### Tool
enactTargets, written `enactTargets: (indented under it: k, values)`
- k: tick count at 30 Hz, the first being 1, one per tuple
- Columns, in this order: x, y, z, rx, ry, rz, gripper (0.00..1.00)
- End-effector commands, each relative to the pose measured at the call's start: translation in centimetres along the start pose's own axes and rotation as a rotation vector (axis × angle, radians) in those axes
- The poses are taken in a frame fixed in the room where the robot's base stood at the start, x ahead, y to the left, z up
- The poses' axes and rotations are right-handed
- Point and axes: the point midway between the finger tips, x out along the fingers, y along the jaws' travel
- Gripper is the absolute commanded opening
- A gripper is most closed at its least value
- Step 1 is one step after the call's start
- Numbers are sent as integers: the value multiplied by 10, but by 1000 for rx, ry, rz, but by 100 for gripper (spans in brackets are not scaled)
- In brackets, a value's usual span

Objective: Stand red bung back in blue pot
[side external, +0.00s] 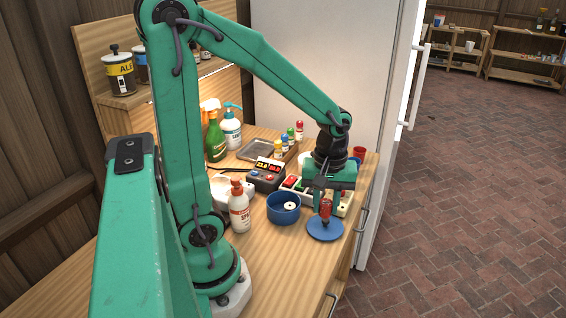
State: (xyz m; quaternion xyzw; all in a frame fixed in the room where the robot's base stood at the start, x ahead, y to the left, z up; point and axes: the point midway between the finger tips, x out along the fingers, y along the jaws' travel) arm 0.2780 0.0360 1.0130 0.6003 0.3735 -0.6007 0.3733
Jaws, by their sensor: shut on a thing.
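The red bung (326,209) is upright between the fingers of my gripper (325,201), which is shut on it. Just below it is a flat blue disc (318,232) near the right edge of the bench; I cannot tell whether the bung touches the disc. The blue pot (283,214), round and open-topped, stands just left of my gripper. A small pale round thing (289,206) shows inside the pot. The pot's floor is hidden.
Behind are a dark device with red digits (267,175), small capped bottles (289,138), a grey tray (256,149) and a green bottle (215,140). A red cup (361,152) is beyond my gripper. The fridge (320,60) stands behind.

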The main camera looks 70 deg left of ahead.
Motion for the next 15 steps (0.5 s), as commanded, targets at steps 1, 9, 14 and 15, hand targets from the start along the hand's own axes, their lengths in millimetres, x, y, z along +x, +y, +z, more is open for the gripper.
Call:
enactTargets:
  k: [1, 9, 14, 15]
  values:
    - [-4, 8, -2, 53, 1, 2, 2]
    - [-25, 47, -13, 381, 1, 1, 2]
    - [-38, 70, -18, 577, 2, 2, 2]
    - [-40, 75, -18, 625, 1, 0, 2]
